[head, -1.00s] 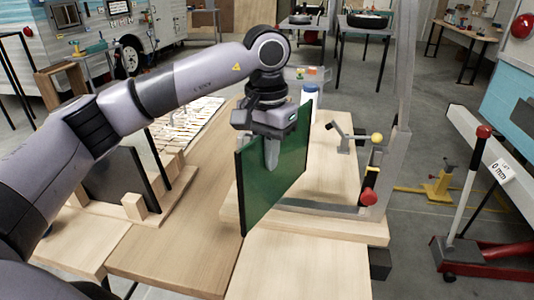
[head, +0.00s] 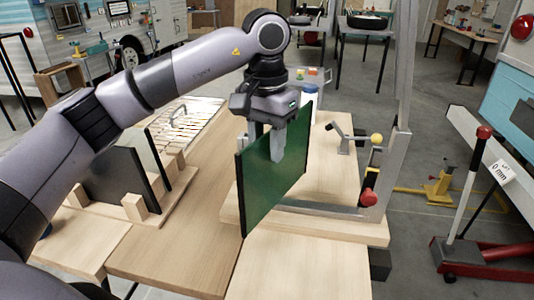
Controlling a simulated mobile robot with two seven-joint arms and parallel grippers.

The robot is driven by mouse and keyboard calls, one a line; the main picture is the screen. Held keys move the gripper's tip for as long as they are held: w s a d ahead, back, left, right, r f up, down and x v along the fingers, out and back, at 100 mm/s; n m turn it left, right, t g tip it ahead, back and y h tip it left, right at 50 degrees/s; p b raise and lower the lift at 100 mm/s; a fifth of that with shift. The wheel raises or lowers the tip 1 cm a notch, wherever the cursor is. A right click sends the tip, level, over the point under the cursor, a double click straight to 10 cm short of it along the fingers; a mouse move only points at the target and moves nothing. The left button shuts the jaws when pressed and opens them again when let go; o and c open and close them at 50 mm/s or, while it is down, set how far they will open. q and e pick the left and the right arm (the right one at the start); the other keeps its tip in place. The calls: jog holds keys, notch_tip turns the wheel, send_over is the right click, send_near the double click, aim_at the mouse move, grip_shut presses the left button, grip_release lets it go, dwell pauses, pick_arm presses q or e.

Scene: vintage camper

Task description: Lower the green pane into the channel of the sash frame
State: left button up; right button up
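The green pane (head: 270,180) stands upright at the near left end of the grey sash frame (head: 325,209), on the wooden bench board. Whether its lower edge sits in the channel cannot be made out. My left gripper (head: 268,146) is at the pane's top edge. One finger shows in front of the green face; the other shows behind the top edge, with a gap between them. It appears open around the pane. My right gripper is out of view.
A wooden rack (head: 150,205) with dark and clear panes stands at left. The wooden bench (head: 180,245) is clear in front.

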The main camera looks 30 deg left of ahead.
pick_arm(q)
notch_tip(320, 180, up, 8)
jog(key=shift+r+p, duration=0.25)
jog(key=shift+p, duration=0.35)
jog(key=shift+s+r, duration=0.1)
jog(key=shift+r, duration=0.5)
jog(key=shift+f, duration=0.1)
